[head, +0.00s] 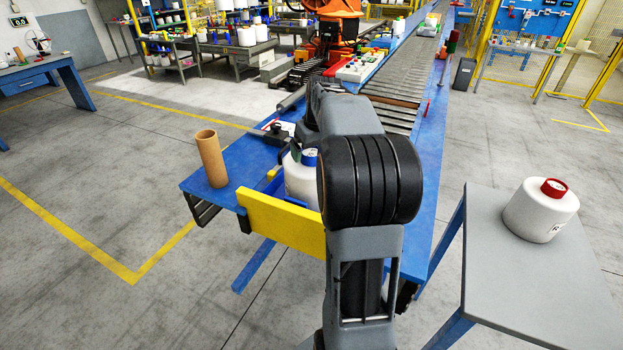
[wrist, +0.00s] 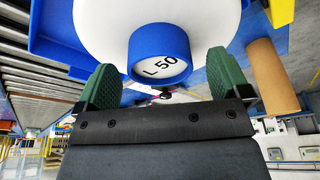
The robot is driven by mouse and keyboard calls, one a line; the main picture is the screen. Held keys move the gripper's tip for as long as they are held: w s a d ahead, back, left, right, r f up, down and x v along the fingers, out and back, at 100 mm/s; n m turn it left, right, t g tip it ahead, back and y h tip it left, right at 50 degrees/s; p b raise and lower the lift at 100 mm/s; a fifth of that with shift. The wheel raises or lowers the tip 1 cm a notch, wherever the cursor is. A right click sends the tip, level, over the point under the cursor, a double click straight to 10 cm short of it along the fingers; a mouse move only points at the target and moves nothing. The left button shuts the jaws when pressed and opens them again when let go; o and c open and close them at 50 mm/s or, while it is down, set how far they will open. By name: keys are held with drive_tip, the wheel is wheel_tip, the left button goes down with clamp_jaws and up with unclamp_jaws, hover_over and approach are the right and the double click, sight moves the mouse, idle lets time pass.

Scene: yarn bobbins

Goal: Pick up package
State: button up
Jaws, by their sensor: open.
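The package is a white yarn bobbin (head: 300,180) with a blue core, on the blue conveyor end behind a yellow plate; my arm partly covers it in the head view. My gripper (wrist: 160,62) is open, with one green finger to each side of the core in the picture and gaps between. I cannot tell whether the fingertips reach around the core. The gripper is not clearly visible in the head view.
A brown cardboard tube (head: 211,158) stands left of the bobbin; it also shows in the wrist view (wrist: 272,75). The yellow plate (head: 283,222) borders the conveyor's near end. A white bobbin with a red core (head: 541,210) stands on a grey table (head: 510,275) at right.

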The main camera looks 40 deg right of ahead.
drive_tip(key=shift+w+f, duration=0.1)
drive_tip(key=shift+f, duration=0.3)
clamp_jaws()
drive_tip(key=shift+r, duration=0.15)
idle(0.7)
